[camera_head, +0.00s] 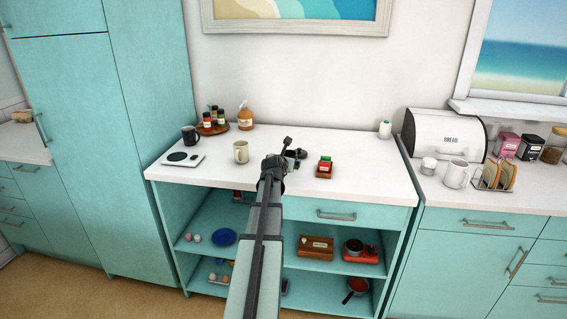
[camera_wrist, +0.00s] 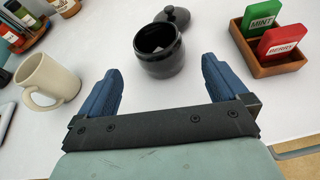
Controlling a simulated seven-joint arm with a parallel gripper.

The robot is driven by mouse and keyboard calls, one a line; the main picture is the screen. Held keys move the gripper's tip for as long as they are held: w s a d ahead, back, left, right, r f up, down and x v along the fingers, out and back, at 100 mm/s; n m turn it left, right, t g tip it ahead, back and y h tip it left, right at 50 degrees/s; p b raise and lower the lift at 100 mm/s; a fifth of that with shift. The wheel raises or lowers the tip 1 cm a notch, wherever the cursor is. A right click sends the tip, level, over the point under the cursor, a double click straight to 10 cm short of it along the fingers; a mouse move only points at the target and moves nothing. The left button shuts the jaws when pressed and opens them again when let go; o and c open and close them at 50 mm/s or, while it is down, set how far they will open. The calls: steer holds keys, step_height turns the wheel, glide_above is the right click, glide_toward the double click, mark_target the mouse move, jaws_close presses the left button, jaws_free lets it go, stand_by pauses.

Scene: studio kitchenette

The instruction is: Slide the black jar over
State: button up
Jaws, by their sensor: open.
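A cream mug (camera_wrist: 47,80) stands left of my gripper. A wooden tea box (camera_wrist: 277,64) with green and red packets is to the right. A spice tray (camera_head: 212,128), dark mug (camera_head: 190,135) and scale (camera_head: 183,158) are farther left. The counter (camera_head: 360,165) right of the tea box is clear.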

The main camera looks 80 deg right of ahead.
mark_target(303, 170)
steer(key=x, duration=0.9)
steer(key=shift+d+f, duration=0.1)
steer(key=shift+d, duration=0.1)
steer(key=shift+c, duration=0.2)
steer(key=c, duration=1)
steer(key=shift+s+a, duration=0.45)
steer(key=shift+s, duration=0.6)
steer(key=shift+s+a, duration=0.45)
steer(key=shift+s, duration=0.6)
steer(key=shift+s+a, duration=0.45)
steer(key=shift+s, duration=0.65)
steer(key=o, duration=1)
steer(key=shift+o, duration=0.2)
steer(key=v, duration=1.3)
steer(key=shift+w+a+r, duration=0.1)
steer(key=shift+a+r, duration=0.1)
steer(key=shift+a, duration=0.15)
